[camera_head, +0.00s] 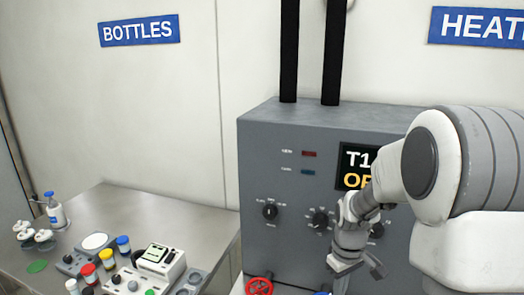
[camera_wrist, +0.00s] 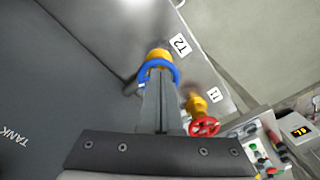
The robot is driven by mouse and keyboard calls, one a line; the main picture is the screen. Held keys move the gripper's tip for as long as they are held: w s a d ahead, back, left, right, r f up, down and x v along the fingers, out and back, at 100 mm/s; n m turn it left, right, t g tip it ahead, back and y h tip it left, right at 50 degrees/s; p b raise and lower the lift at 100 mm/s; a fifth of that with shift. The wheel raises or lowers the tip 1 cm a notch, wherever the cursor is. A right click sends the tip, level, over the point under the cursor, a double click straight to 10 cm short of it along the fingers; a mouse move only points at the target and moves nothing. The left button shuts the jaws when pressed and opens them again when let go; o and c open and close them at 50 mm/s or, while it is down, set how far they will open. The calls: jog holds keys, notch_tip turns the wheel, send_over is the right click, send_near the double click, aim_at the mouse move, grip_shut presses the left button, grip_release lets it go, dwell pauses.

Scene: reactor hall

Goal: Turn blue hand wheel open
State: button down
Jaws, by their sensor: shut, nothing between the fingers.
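The blue hand wheel (camera_wrist: 160,64) sits on a yellow valve body (camera_wrist: 157,53) beside the T2 label in the wrist view. In the head view only a sliver of the blue wheel (camera_head: 322,293) shows at the bottom edge. My gripper (camera_wrist: 160,82) is shut with nothing between its fingers. Its fingertips overlap the near part of the wheel in the wrist view, hiding it; I cannot tell whether they touch. In the head view my gripper (camera_head: 341,284) points down in front of the grey cabinet, just right of the blue wheel.
A red hand wheel (camera_wrist: 205,127) on another yellow valve is close beside the blue one, near the T1 label; it also shows in the head view (camera_head: 259,286). The grey cabinet (camera_head: 262,165) with knobs stands behind. A steel bench (camera_head: 105,205) with bottles and instruments is at left.

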jog(key=s+a+f+m+b, duration=0.1)
jog(key=a+f+m+b, duration=0.2)
jog(key=f, duration=0.3)
jog(key=shift+s+f+b, duration=0.25)
jog(key=shift+s+b, duration=0.15)
jog(key=shift+b, duration=0.25)
jog(key=shift+w+r, duration=0.1)
jog(key=shift+w, duration=0.2)
dwell(0.7)
jog(key=shift+d, duration=0.35)
jog(key=shift+w+d, duration=0.1)
jog(key=shift+d, duration=0.65)
jog(key=shift+w+d, duration=0.1)
jog(key=shift+d, duration=0.3)
jog(key=shift+w+d, duration=0.3)
jog(key=shift+d, duration=0.2)
